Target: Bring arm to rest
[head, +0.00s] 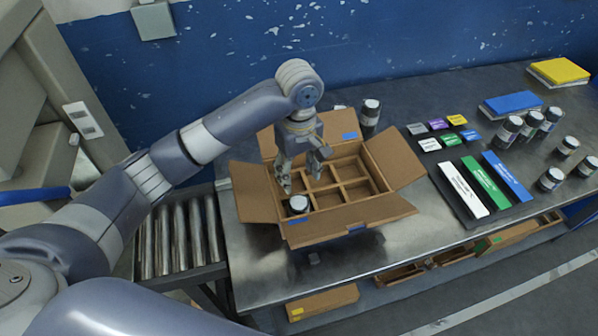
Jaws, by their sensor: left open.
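My left arm comes in from the left, and its gripper (302,180) hangs over the open cardboard box (345,222). The gripper is open, with its fingers apart above the left part of the box. A jar with a white lid (298,204) sits in the front left compartment, just below the fingers and apart from them as far as I can tell. The other compartments that show look empty. My right gripper is not in view.
The box stands on a metal table (420,225) beside a roller conveyor (180,235). A dark jar (370,115) stands behind the box. Coloured small boxes (437,125), long cartons (485,183) and several jars (508,130) lie to the right. A blue wall rises behind.

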